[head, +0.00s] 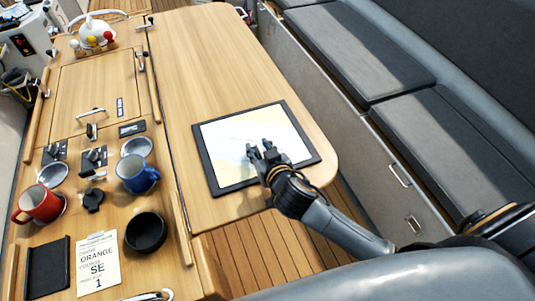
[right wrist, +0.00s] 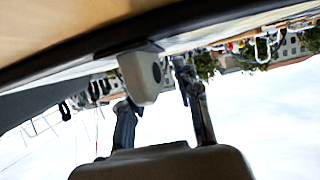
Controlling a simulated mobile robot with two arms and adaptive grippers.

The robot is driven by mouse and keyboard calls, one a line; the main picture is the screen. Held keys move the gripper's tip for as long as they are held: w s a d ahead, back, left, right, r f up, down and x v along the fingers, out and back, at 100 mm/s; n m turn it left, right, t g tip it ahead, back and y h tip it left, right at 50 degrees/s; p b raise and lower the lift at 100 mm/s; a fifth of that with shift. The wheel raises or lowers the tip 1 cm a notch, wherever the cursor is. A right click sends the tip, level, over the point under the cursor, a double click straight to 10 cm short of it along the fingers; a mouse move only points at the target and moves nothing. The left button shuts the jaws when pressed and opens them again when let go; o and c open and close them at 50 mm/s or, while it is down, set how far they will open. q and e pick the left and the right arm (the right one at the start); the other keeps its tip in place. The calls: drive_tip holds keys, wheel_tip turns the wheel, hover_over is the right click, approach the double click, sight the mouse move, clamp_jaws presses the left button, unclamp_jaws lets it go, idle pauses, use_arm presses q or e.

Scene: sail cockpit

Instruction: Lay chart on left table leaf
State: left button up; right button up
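The chart (head: 255,137) is a pale blue and yellow sheet in a dark flat frame. It lies slightly turned on the bare wooden table leaf (head: 205,55), near its rounded front end, and looks flat. My right gripper (head: 259,149) is over the chart's front part and hides some of it. Its two fingers stand apart in the head view. In the right wrist view the fingers (right wrist: 160,95) are also apart, with a grey block (right wrist: 140,75) close to one of them and a dark edge above. Contact with the chart cannot be told. My left gripper is not in view.
On the wooden console at left are a red mug (head: 40,204), a blue mug (head: 137,176), a black bowl (head: 146,232) and a note card (head: 95,262). A white kettle-like object (head: 97,33) stands behind. Grey bench cushions (head: 365,50) line the right side. The leaf's far part is clear.

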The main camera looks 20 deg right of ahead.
drive_tip(key=b+v, duration=0.1)
drive_tip(key=v, duration=0.6)
drive_tip(key=b+v, duration=0.1)
drive_tip(key=v, duration=0.2)
drive_tip(key=shift+s+r+b, duration=0.2)
drive_tip(key=shift+r+b, duration=0.1)
drive_tip(key=shift+r, duration=0.15)
drive_tip(key=shift+v, duration=0.8)
drive_tip(key=shift+w+d+r, duration=0.1)
drive_tip(key=shift+w, duration=0.05)
